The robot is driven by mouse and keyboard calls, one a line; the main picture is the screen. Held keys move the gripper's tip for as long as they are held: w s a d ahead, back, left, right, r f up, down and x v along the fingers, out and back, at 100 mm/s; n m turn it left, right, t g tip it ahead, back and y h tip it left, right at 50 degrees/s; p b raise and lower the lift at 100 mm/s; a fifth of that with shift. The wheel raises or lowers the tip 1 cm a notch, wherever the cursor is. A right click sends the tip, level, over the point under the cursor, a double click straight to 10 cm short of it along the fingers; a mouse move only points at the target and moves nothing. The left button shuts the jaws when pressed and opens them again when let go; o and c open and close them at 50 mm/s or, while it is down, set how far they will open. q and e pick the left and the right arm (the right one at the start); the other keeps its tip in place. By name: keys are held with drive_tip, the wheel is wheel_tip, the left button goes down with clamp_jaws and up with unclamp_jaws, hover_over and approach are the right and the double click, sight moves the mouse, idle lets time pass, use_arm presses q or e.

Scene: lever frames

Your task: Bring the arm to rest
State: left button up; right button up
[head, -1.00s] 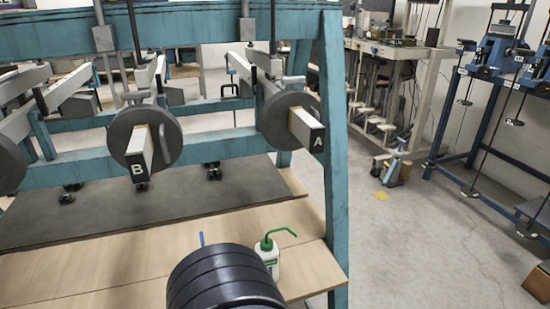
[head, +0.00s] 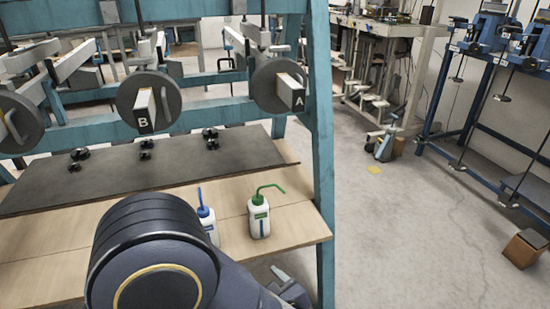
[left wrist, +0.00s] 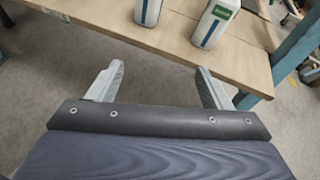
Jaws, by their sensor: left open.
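My left arm (head: 155,255) reaches in from the bottom of the head view. Its gripper (head: 288,287) is small and partly hidden there, beside the front edge of the wooden table. In the left wrist view the left gripper (left wrist: 159,72) is open, with two pale fingers spread wide and nothing between them. Its fingers point toward the table edge and stay clear of the bottles. My right gripper is in neither view.
A green-topped bottle (head: 259,217) and a blue-topped bottle (head: 207,220), partly hidden by my arm, stand on the wooden table (head: 300,225). The teal lever frame (head: 320,140) with levers B (head: 144,112) and A (head: 290,92) stands behind. Open floor (head: 400,240) lies to the right.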

use_arm(q)
drive_tip(key=s+a+r+n+g, duration=0.1)
drive_tip(key=s+a+n+g, duration=0.3)
drive_tip(key=a+n+g, duration=0.55)
drive_tip(key=s+a+r+n+h, duration=0.2)
drive_tip(key=s+a+n+h, duration=0.65)
drive_tip(key=n, duration=0.55)
wheel_tip(320, 180, up, 35)
drive_tip(key=s+n+t+h+p, duration=0.1)
drive_tip(key=n+p, duration=0.5)
drive_tip(key=p, duration=2.6)
drive_tip(key=t+h, duration=0.1)
drive_tip(key=t, duration=0.1)
drive_tip(key=shift+s+d+r+t, duration=0.15)
drive_tip(key=shift+d+t, duration=0.05)
drive_tip(key=shift+t, duration=0.15)
